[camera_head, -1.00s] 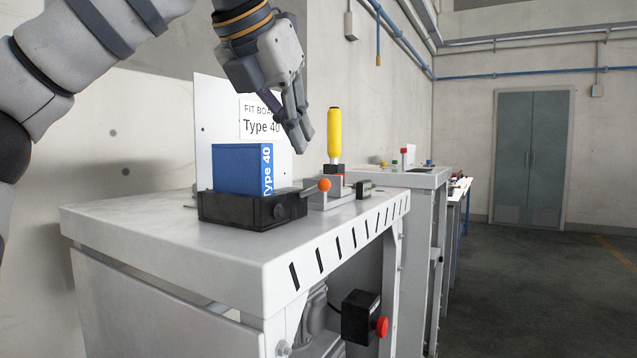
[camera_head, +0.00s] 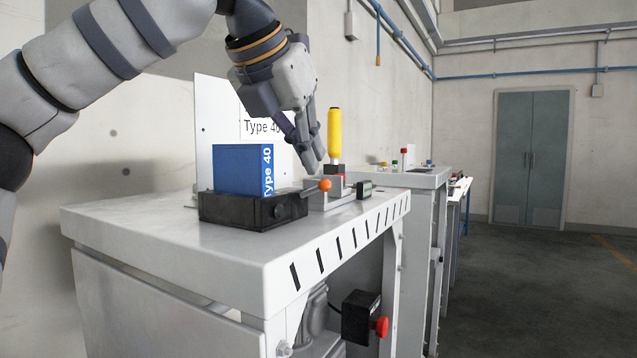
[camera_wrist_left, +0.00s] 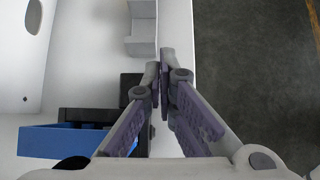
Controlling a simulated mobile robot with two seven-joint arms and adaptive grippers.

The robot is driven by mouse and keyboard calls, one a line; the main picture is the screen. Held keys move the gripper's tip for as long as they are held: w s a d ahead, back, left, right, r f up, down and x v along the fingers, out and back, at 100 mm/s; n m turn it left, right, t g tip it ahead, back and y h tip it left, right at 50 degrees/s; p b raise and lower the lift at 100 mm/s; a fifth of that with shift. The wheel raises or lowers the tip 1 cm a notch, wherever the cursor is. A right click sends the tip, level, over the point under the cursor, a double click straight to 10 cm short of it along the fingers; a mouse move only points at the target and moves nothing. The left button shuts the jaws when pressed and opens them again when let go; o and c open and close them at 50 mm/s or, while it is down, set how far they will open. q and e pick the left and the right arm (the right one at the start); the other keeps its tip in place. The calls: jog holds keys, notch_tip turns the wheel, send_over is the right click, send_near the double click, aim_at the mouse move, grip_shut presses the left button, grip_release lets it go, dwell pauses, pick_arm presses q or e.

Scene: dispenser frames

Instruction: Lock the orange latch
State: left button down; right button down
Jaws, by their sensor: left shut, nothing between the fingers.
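The orange latch knob (camera_head: 324,185) sits at the end of a short lever on the right side of a black holder (camera_head: 240,210). A blue block marked Type 40 (camera_head: 236,169) stands upright in that holder; it also shows in the left wrist view (camera_wrist_left: 60,142). My left gripper (camera_head: 317,168) is shut and empty, pointing down just above the knob and the grey fixture behind it. I cannot tell whether it touches the knob. In the left wrist view the shut fingertips (camera_wrist_left: 163,62) hide the knob. My right gripper is not in view.
A grey fixture (camera_head: 345,196) and a yellow-handled tool (camera_head: 334,135) stand behind the latch. A white sign board (camera_head: 205,120) rises behind the block. A black box with a red button (camera_head: 381,326) hangs under the table (camera_head: 150,230). The table's front left is clear.

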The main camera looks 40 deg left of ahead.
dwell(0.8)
pick_arm(q)
jog(key=shift+w+d+f, duration=0.1)
jog(key=shift+d+f, duration=0.1)
jog(key=shift+f, duration=0.15)
jog(key=shift+w+d+f, duration=0.1)
jog(key=shift+d+f, duration=0.15)
jog(key=shift+f, duration=0.2)
jog(key=shift+w+d+f, duration=0.1)
jog(key=shift+d+f, duration=0.15)
jog(key=shift+f, duration=0.2)
dwell(1.0)
jog(key=shift+s+a+r, duration=0.15)
jog(key=shift+a+r, duration=0.2)
jog(key=shift+r, duration=0.3)
jog(key=shift+s+a+r, duration=0.15)
jog(key=shift+a+r, duration=0.2)
jog(key=shift+r, duration=0.3)
jog(key=shift+s+a+r, duration=0.1)
jog(key=shift+a+r, duration=0.3)
jog(key=shift+r, duration=0.3)
jog(key=shift+s+a+r, duration=0.15)
jog(key=shift+a+r, duration=0.25)
jog(key=shift+r, duration=0.35)
jog(key=shift+s+a+r, duration=0.1)
jog(key=shift+a+r, duration=0.3)
jog(key=shift+r, duration=0.3)
